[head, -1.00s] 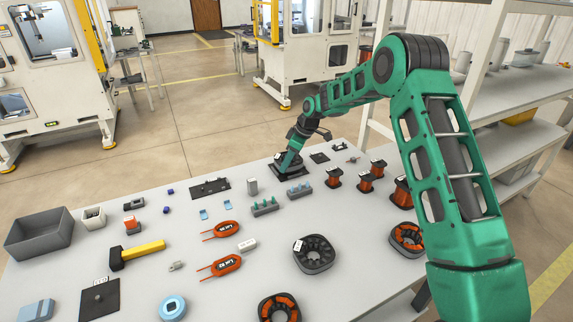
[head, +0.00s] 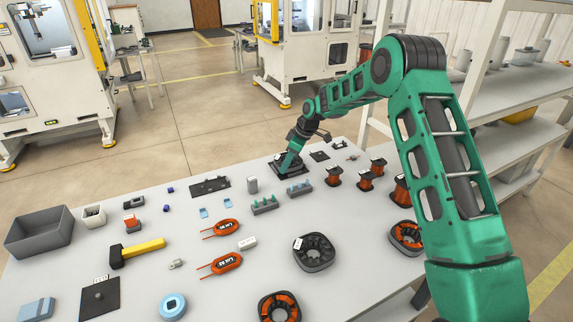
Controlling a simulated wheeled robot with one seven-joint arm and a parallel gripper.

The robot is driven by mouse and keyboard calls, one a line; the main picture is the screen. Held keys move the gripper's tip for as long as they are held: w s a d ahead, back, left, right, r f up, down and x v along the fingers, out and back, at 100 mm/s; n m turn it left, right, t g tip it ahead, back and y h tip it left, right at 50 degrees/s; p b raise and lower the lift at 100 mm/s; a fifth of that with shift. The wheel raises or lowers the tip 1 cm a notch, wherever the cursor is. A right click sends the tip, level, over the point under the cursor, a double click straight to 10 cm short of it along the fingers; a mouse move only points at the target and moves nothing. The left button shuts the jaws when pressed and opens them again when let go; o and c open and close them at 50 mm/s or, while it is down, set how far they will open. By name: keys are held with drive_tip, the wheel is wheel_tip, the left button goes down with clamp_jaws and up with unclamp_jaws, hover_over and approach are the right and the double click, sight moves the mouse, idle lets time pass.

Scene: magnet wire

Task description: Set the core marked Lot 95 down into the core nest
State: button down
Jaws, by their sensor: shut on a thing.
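My gripper (head: 287,167) is at the far edge of the table, low over a dark square fixture (head: 299,172) that looks like the core nest. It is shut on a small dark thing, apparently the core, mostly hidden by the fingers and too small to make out. A white label (head: 278,157) shows at the left of the fingers, its print unreadable. I cannot tell whether the held core touches the nest or is seated in it. A bare dark ring core with a white tag (head: 315,252) lies on the table nearer me.
Orange-wound cores (head: 279,306) and copper spools (head: 365,181) stand on the table (head: 150,285). A grey bin (head: 39,231) is far left.

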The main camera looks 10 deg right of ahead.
drive_tip(key=shift+f, duration=0.2)
drive_tip(key=c, duration=1.2)
unclamp_jaws()
drive_tip(key=shift+f, duration=0.15)
drive_tip(key=shift+v, duration=2.55)
drive_tip(key=v, duration=1)
drive_tip(key=shift+d+r, duration=0.15)
drive_tip(key=shift+r, duration=0.2)
